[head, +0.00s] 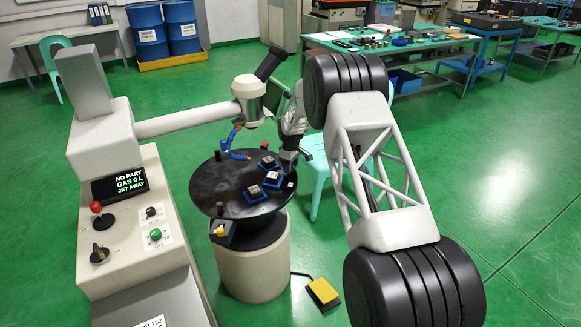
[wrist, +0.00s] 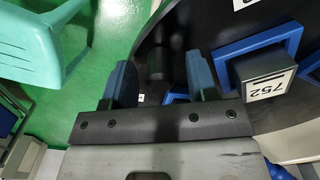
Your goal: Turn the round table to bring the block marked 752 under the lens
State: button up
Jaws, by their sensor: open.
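The black round table (head: 212,190) stands on a beige pedestal and carries several blocks in blue holders. The block marked 752 (wrist: 265,75) sits in a blue holder (wrist: 262,42) on the right of the wrist view. I cannot tell which of the blocks in the head view it is. The lens head (head: 248,88) hangs from a beige horizontal arm above the table's far side. My gripper (head: 289,157) is at the table's right edge. In the wrist view its fingers (wrist: 160,85) are apart, left of block 752, with a dark peg-like shape between them.
A blue jointed nozzle (head: 231,139) stands at the table's far side. The control console (head: 130,220) on the left has a screen reading NO PART, GAS 0 L, JET AWAY. A turquoise chair (head: 318,165) is close behind my gripper. A yellow pedal (head: 323,292) lies on the floor.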

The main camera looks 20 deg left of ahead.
jog(key=shift+r, duration=3.65)
